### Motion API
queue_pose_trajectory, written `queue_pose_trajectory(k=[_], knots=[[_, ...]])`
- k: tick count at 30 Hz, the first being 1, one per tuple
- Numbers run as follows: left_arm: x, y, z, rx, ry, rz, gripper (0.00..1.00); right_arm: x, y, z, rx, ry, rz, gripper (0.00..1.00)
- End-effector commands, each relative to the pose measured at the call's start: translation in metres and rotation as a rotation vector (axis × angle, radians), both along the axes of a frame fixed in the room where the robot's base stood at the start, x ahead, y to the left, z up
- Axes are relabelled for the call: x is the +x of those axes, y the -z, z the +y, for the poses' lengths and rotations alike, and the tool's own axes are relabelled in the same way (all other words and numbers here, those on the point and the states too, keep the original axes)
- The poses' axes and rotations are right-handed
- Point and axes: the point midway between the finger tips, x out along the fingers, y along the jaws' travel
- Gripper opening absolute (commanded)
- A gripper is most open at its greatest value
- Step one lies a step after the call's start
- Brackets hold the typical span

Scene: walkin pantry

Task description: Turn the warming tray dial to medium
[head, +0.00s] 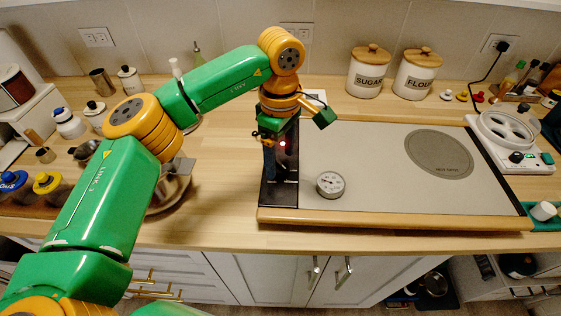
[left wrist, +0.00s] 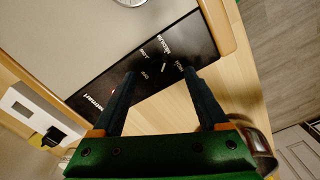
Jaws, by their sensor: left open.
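The warming tray (head: 380,155) is a flat pale-grey plate with a wooden edge, lying on the counter. Its black control panel (head: 285,190) runs along the left side and shows in the left wrist view (left wrist: 85,100) with white lettering and a small red light. A small white mark (left wrist: 164,68) lies among the labels, apparently the dark dial's pointer; the dial's outline is hard to make out against the panel. My left gripper (head: 272,165) is over the panel, pointing down. In the left wrist view its open fingers (left wrist: 160,74) lie either side of the mark; contact cannot be told.
A round gauge (head: 330,184) sits on the tray near the panel. Sugar (head: 368,77) and flour (head: 418,75) canisters stand behind. A white scale-like appliance (head: 507,140) is at the right. A metal pot (head: 172,185) stands left of the panel, close to my left arm.

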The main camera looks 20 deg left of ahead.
Motion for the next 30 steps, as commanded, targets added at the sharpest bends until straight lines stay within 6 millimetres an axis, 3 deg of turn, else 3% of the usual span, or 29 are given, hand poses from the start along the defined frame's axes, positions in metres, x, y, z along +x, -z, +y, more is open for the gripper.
queue_pose_trajectory(k=[7,21,30], knots=[[0.000,-0.045,0.000,0.001,-0.001,-0.001,0.77,0.000,0.004,0.000,0.000,0.000,0.000,0.50],[0.000,-0.050,0.000,0.000,0.001,0.001,0.77,0.000,0.003,0.000,0.000,0.000,0.000,0.50],[0.000,-0.113,0.000,0.000,0.001,0.001,0.77,0.000,-0.060,0.000,0.000,0.000,0.000,0.50]])
